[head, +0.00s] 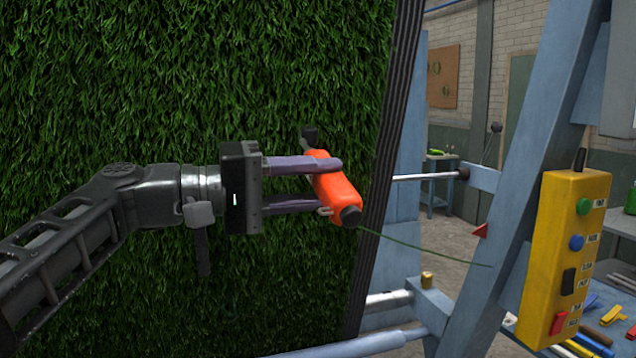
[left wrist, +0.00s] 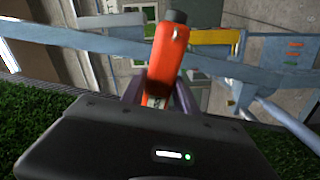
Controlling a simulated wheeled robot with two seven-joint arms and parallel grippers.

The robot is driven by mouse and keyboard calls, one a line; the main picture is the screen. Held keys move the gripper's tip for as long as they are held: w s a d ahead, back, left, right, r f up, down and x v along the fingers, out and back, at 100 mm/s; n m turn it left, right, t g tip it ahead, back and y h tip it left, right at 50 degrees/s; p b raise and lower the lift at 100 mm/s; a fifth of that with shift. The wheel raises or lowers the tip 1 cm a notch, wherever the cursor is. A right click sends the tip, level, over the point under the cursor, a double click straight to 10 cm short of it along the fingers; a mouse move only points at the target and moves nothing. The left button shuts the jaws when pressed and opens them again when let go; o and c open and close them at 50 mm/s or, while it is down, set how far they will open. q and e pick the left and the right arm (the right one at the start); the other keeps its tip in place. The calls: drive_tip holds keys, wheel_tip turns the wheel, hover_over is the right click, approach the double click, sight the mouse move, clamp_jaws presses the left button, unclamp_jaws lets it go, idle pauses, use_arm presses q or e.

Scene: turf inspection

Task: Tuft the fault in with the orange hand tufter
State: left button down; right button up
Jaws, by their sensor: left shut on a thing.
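The orange hand tufter (head: 336,190) is in my left gripper (head: 325,187), whose two purple fingers are shut on its body. Its dark nose points up and left towards the turf, and its black end cap faces down and right. A thin green yarn trails from the cap end to the right. In the left wrist view the tufter (left wrist: 165,62) stands up between the fingers (left wrist: 158,98). The green turf (head: 200,80) hangs upright behind the gripper. I cannot make out a fault in the visible turf. I cannot tell whether the nose touches the turf. My right gripper is not in view.
The turf's dark striped edge (head: 391,150) runs just right of the tufter. A blue steel frame (head: 530,150) with rollers stands beyond it. A yellow control box (head: 564,255) with buttons is at the right. Loose tools lie at the lower right.

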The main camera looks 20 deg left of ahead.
use_arm(q)
drive_tip(key=shift+w+a+r+p, duration=0.25)
drive_tip(key=shift+w+a+p, duration=0.2)
drive_tip(key=shift+w, duration=0.15)
drive_tip(key=shift+w+a+r+p, duration=0.25)
drive_tip(key=shift+w+a+p, duration=0.15)
drive_tip(key=shift+w, duration=0.2)
idle(0.4)
drive_tip(key=shift+d, duration=0.2)
drive_tip(key=shift+x, duration=0.8)
drive_tip(key=shift+x, duration=0.9)
drive_tip(key=shift+a, duration=0.25)
